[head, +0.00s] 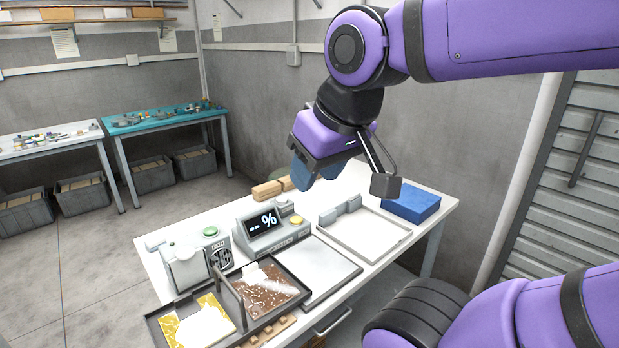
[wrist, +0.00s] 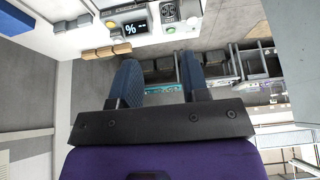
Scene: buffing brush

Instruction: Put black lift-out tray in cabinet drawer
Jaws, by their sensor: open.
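A black tray (head: 243,318) with a dark rim and a divider sits at the front left of the white workbench in the head view. One compartment holds a yellow sheet with a white piece, the other a brown speckled sheet with a white piece. A handle (head: 333,322) shows on the bench's front; I cannot tell whether this is the cabinet drawer, or how far it is open. My gripper (head: 318,178) is open and empty, high above the back of the bench and well away from the tray. Its two blue fingers (wrist: 158,78) are apart in the wrist view.
A fan unit (head: 218,252), a percent display (head: 264,228), a grey flat plate (head: 315,272), a white shallow tray (head: 364,242) and a blue box (head: 410,203) crowd the bench. Wooden blocks (head: 267,190) lie at its back edge. Open floor (head: 60,250) lies to the left.

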